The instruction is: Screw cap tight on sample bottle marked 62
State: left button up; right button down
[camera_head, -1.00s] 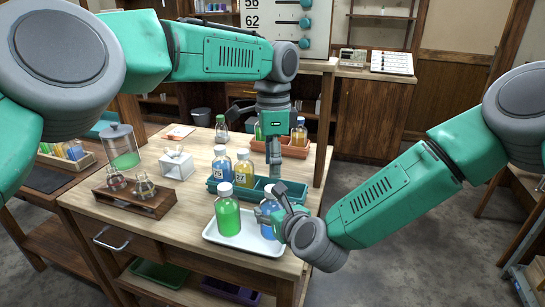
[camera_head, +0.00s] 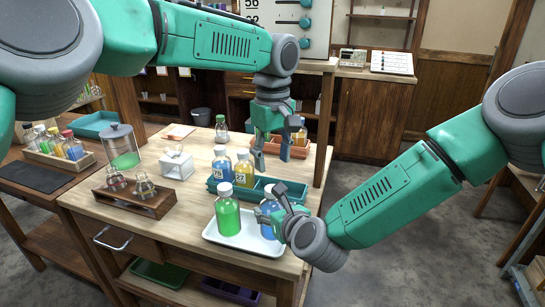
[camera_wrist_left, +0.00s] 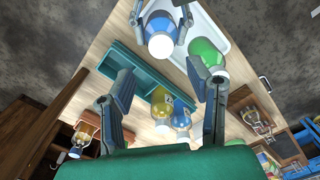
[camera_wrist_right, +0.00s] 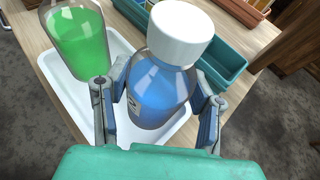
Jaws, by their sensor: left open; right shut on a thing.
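A blue bottle (camera_head: 268,226) with a white cap (camera_wrist_right: 180,32) stands on a white tray (camera_head: 215,236). My right gripper (camera_wrist_right: 158,105) is shut around its body. The cap sits on the bottle's neck; how tight it is cannot be told. Only a sliver of the label shows, so its number is unreadable. My left gripper (camera_head: 271,157) is open and empty, above and behind this bottle, over the green divided rack (camera_head: 258,190). In the left wrist view the blue bottle (camera_wrist_left: 158,22) shows beyond the spread fingers, its cap towards the camera.
A capped green bottle (camera_head: 228,215) stands on the tray, left of the blue one. A wooden flask stand (camera_head: 135,201) is at the left.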

pick_arm(q)
jog(key=n, duration=0.2)
jog(key=shift+n, duration=0.3)
jog(key=shift+f, duration=3.95)
grip_shut()
